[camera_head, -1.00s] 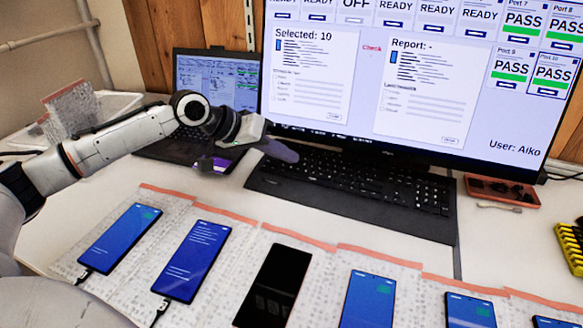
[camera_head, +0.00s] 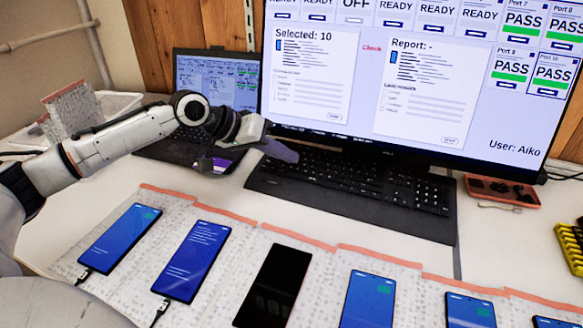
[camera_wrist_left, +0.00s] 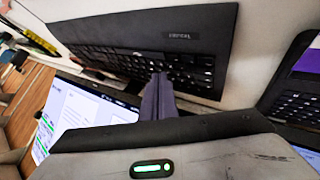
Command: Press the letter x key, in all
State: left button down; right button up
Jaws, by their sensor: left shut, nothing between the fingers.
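The black keyboard (camera_head: 350,184) lies in front of the large monitor, and it fills the upper part of the left wrist view (camera_wrist_left: 205,35). The letters on its keys are too small to read, so I cannot pick out the x key. My left gripper (camera_head: 285,151) reaches in from the left, over the left end of the keyboard. Its fingers are shut and empty; in the left wrist view the fingertips (camera_wrist_left: 159,80) meet at the key rows. I cannot tell whether they touch a key. My right gripper is not in view.
The monitor (camera_head: 420,90) stands behind the keyboard, showing "Selected: 10" and "Report: -". A laptop (camera_head: 215,90) sits at the left. Several phones, one of them this dark one (camera_head: 273,285), lie on pads in front. A red tray (camera_head: 502,191) is at the right.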

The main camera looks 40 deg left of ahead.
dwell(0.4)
pick_arm(q)
jog(key=shift+f+p, duration=0.35)
jog(key=shift+w+f, duration=0.1)
jog(key=shift+f, duration=0.35)
dwell(0.6)
jog(key=shift+r+p, duration=0.85)
jog(key=shift+p, duration=0.35)
